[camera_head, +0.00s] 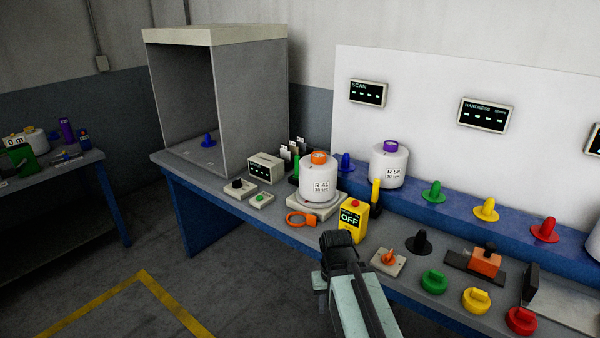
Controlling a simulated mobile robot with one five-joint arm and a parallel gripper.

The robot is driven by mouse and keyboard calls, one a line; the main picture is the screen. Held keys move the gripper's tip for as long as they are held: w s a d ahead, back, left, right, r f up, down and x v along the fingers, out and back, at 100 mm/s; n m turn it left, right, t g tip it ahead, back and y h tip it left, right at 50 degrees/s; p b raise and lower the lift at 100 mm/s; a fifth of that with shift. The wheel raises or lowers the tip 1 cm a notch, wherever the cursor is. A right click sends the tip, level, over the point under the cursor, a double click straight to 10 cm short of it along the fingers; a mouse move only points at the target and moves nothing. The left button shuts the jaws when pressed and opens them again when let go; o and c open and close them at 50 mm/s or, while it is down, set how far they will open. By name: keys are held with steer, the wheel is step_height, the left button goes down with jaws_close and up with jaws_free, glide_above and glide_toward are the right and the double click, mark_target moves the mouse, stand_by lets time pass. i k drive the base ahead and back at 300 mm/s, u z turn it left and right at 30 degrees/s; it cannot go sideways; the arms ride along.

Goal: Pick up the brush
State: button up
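I cannot pick out a clear brush in the head view. An orange ring-shaped item (302,219) lies flat near the front edge of the workbench (225,190). Small items, too small to name, lie on the other table (85,160) at the far left. My gripper (340,240) is dark and sits at the end of my pale arm in the lower middle, in front of the bench edge and below the yellow OFF box. The arm's angle hides whether the fingers are open, and I see nothing clearly held.
The yellow OFF box (353,219), orange switch (389,258) and several coloured knobs crowd the right. A grey booth (250,105) stands at left. Floor between the tables is clear.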

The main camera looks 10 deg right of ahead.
mark_target(298, 158)
steer(key=u, duration=0.5)
steer(key=i, duration=1.8)
steer(key=u, duration=0.5)
